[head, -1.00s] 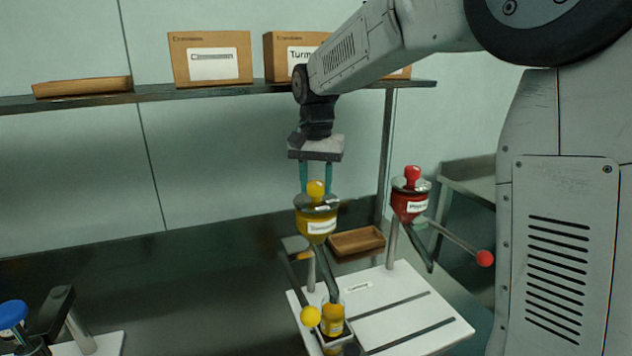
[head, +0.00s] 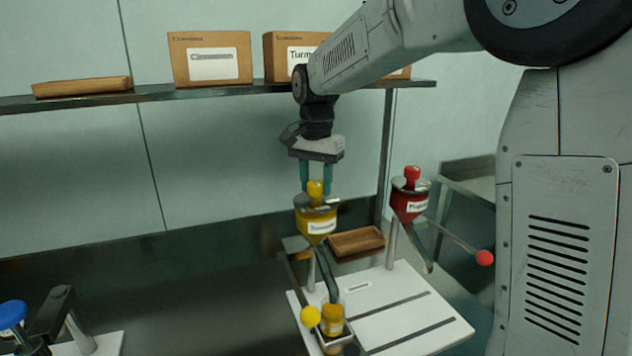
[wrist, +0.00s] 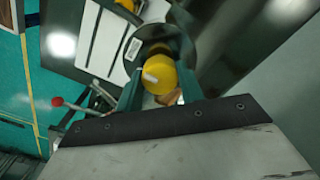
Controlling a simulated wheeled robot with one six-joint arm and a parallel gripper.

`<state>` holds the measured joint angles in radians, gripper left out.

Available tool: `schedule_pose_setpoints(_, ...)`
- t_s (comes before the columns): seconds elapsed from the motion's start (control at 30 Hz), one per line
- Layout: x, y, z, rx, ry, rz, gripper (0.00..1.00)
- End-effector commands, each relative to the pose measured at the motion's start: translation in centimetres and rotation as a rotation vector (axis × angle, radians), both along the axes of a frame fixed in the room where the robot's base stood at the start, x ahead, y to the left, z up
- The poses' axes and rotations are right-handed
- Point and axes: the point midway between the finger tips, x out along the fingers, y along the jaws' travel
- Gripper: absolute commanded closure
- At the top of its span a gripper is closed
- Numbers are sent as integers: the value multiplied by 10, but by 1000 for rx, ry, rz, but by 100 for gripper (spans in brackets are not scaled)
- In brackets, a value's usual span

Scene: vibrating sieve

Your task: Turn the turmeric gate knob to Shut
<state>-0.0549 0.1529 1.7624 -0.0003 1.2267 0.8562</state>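The turmeric hopper (head: 303,222) is yellow with a white label. It carries a yellow knob (head: 315,188) on top. My gripper (head: 316,186) points down from above with its teal fingers on either side of that knob. In the wrist view the knob (wrist: 161,74) sits between the two fingers, which look closed against its sides. A small white mark shows on the knob. Any Shut marking is too small to read. A spout runs from the hopper down to a yellow jar (head: 333,318) on the white board (head: 410,318).
A red hopper (head: 408,203) with a red knob stands to the right, with a red-ended lever (head: 485,258). A yellow-ended lever (head: 310,316) is beside the jar. A wooden tray (head: 356,241) lies behind. Boxes (head: 210,60) stand on the shelf above.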

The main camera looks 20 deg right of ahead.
Motion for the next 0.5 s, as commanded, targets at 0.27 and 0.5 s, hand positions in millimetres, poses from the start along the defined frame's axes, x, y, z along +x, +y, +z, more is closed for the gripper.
schedule_pose_setpoints(0.27, 0, 1, 0, 1, -1, 0, 41)
schedule_pose_setpoints(0.5, 1, 1, 14, 1, -4, 1, 41)
